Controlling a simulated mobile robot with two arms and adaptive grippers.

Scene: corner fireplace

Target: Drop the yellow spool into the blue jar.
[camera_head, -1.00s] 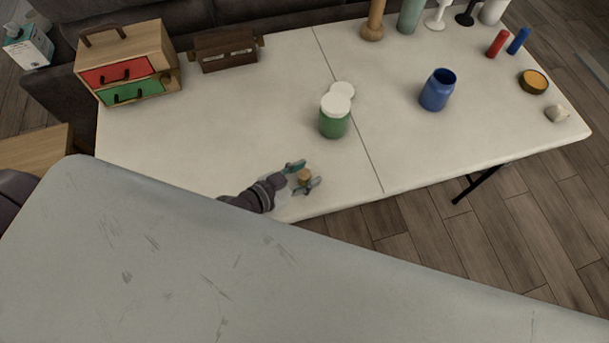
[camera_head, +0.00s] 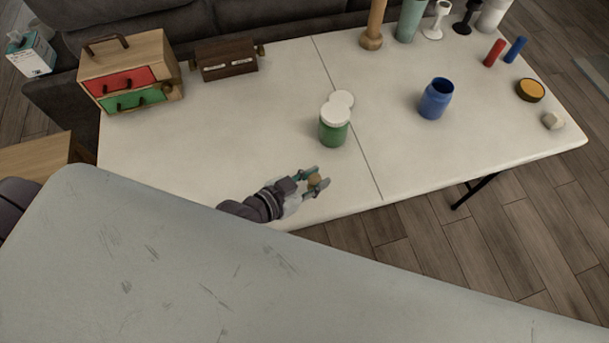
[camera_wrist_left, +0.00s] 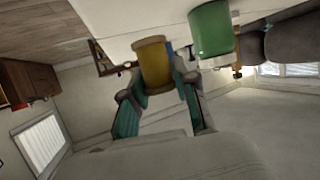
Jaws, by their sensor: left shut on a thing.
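My left gripper (camera_head: 315,183) is over the front edge of the white table, shut on the yellow spool (camera_head: 315,180). In the left wrist view the yellow spool (camera_wrist_left: 152,64) sits between the teal fingers of the gripper (camera_wrist_left: 160,90). The blue jar (camera_head: 436,99) stands upright and open on the table, to the right and farther back, apart from the gripper. My right gripper is not in view.
A green jar with a white lid (camera_head: 334,126) stands between the gripper and the back of the table, with a white disc (camera_head: 342,97) behind it. A drawer box (camera_head: 130,75) is at back left. Red (camera_head: 494,52) and blue (camera_head: 516,49) cylinders are at right.

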